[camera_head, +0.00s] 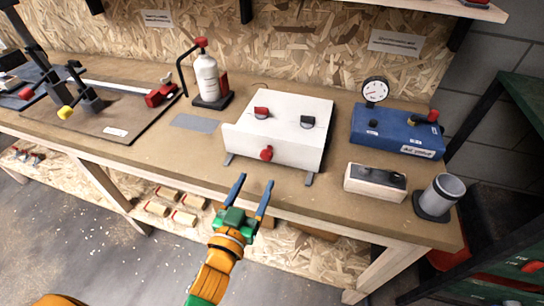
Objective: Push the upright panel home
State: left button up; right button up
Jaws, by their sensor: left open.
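A white box (285,115) stands on the workbench, with a red and a dark knob on its top. An upright white panel (242,142) with a red knob (266,153) forms its near side. The panel's left end reaches out past the box's top; the size of any gap behind it cannot be told. My right gripper is not in view.
The wooden workbench (190,153) carries a white bottle (207,78) behind left, a blue gauge unit (395,130) to the right, a pale block (375,184) and a grey cup (439,195). A flat grey plate (195,123) lies left of the box. Bare bench lies in front.

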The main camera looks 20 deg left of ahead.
aim_at(265, 158)
pick_arm(q)
jog(key=w, duration=0.4)
jog(key=w+r+p, duration=0.1)
jog(key=w, duration=0.1)
jog(key=shift+w, duration=0.25)
jog(key=shift+w+d+f, duration=0.1)
jog(key=shift+w, duration=0.5)
jog(key=shift+s, duration=0.1)
grip_shut()
dwell(0.5)
